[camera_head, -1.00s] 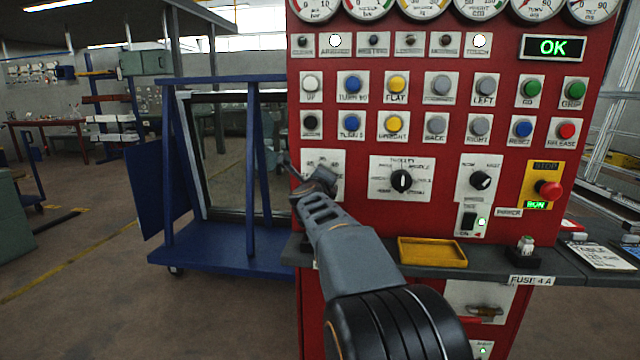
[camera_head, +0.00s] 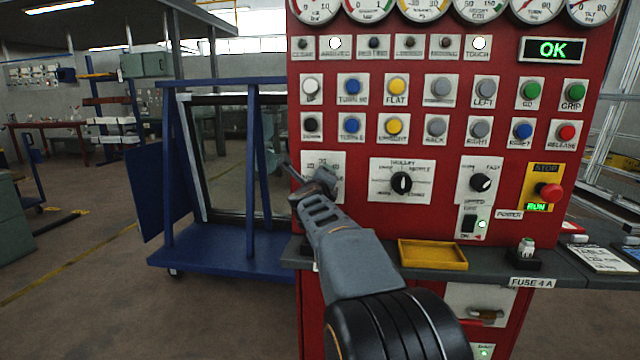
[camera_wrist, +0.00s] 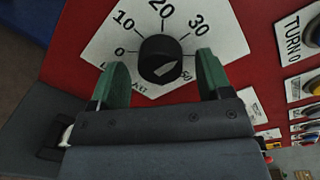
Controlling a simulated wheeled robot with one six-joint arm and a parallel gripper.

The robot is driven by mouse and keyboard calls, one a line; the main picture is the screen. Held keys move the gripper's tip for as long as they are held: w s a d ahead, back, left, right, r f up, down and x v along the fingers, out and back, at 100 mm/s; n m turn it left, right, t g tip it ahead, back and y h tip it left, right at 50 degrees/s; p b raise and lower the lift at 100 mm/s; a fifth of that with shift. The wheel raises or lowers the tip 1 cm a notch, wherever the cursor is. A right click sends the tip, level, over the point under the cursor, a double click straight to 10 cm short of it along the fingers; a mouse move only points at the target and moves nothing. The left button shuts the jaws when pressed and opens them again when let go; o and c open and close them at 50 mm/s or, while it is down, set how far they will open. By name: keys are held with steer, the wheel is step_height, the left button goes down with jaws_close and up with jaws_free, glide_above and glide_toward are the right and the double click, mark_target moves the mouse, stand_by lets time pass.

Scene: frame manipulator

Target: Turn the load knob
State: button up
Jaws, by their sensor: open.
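The load knob (camera_wrist: 163,60) is a round black knob with a pale pointer mark, on a white dial plate (camera_wrist: 228,34) with numbers including 0, 10, 20 and 30. In the wrist view my gripper (camera_wrist: 160,62) is open, with one green finger on each side of the knob. I cannot tell whether either finger touches it. The plate's lower lettering is partly covered by the gripper. In the head view my gripper (camera_head: 316,183) is in front of the dial plate (camera_head: 324,163) and hides the knob.
The red panel (camera_head: 350,221) carries gauges, buttons, a black selector knob (camera_head: 402,183), a speed knob (camera_head: 480,182) and a red stop button (camera_head: 549,190). A yellow tray (camera_head: 432,254) sits on the shelf below. A blue trolley (camera_head: 222,252) stands left.

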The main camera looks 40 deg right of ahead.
steer(key=shift+s+a, duration=0.1)
steer(key=p+v, duration=0.2)
steer(key=v, duration=1.1)
steer(key=shift+s+a, duration=0.2)
steer(key=shift+s, duration=0.05)
